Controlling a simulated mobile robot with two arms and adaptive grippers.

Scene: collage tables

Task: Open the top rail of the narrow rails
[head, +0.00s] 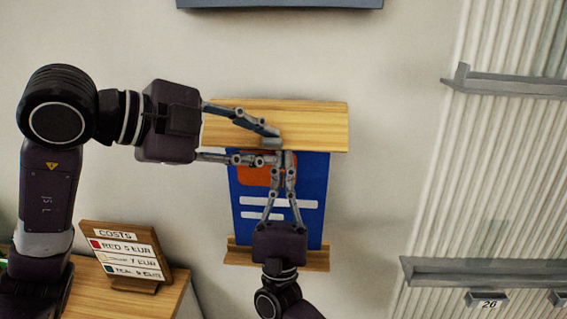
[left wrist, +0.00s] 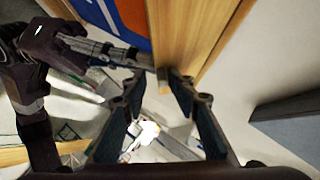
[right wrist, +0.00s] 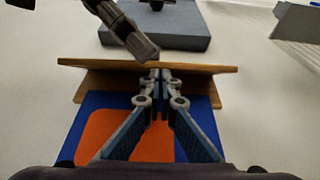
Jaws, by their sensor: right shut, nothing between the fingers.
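The narrow rails are two wooden rails on the wall with a blue poster between them. The top rail (head: 318,122) juts out above the poster, and the bottom rail (head: 318,260) runs along its lower edge. My left gripper (head: 277,148) comes from the left in front of the top rail, fingers apart, one across the rail and one below it. My right gripper (head: 285,156) is below, shut and empty, its tips at the top rail's lower edge; the right wrist view shows them against the rail (right wrist: 205,70). Whether they touch it is unclear. The poster (head: 312,180) is partly hidden by my grippers.
Wide grey rails (head: 515,87) and (head: 480,272) are on the ribbed panel at the right. A COSTS sign (head: 125,255) stands on a wooden table (head: 150,297) at lower left. A grey-blue ledge (head: 280,4) is above. Bare wall lies right of the poster.

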